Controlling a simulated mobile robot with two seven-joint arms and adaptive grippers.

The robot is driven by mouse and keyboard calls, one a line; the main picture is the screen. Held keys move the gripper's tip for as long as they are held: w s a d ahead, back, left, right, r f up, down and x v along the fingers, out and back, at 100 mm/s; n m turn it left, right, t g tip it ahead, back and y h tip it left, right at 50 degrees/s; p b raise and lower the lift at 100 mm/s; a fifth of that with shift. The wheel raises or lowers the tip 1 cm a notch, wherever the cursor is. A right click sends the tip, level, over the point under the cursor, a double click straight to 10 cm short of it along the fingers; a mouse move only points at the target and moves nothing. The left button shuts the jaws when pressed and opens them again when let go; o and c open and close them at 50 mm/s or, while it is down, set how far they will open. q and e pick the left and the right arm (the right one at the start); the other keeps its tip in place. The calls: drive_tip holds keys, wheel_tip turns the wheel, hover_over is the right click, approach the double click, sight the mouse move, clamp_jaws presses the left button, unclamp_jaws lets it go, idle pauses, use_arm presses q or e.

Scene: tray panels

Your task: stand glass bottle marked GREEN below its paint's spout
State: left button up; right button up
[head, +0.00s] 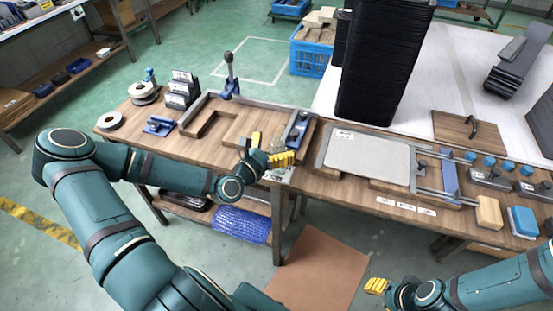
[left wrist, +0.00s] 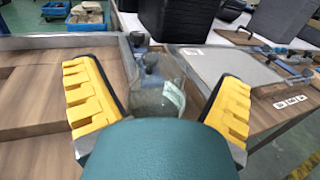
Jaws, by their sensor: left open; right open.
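A clear glass bottle (left wrist: 158,97) stands between the open yellow fingers of my left gripper (left wrist: 160,105) in the left wrist view. It carries a small pale label whose writing is too small to read surely. The fingers are on either side of it, with gaps visible. In the head view my left gripper (head: 270,150) is open at the front edge of the wooden bench (head: 225,158), and the bottle is mostly hidden there. My right gripper (head: 377,286) is open at the bottom right, away from the bench, only partly visible. I cannot make out a paint spout.
A blue clamp fixture (head: 298,130) stands just behind my left gripper. A grey panel (head: 367,157) lies to the right, beside a tall black stack (head: 380,70). A wooden frame (head: 215,122) and a lever tool (head: 230,80) are on the left. A brown mat (head: 318,265) lies on the floor.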

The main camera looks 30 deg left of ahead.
use_arm(q)
drive_tip(key=shift+w+d, duration=0.1)
drive_tip(key=shift+w, duration=1.1)
clamp_jaws()
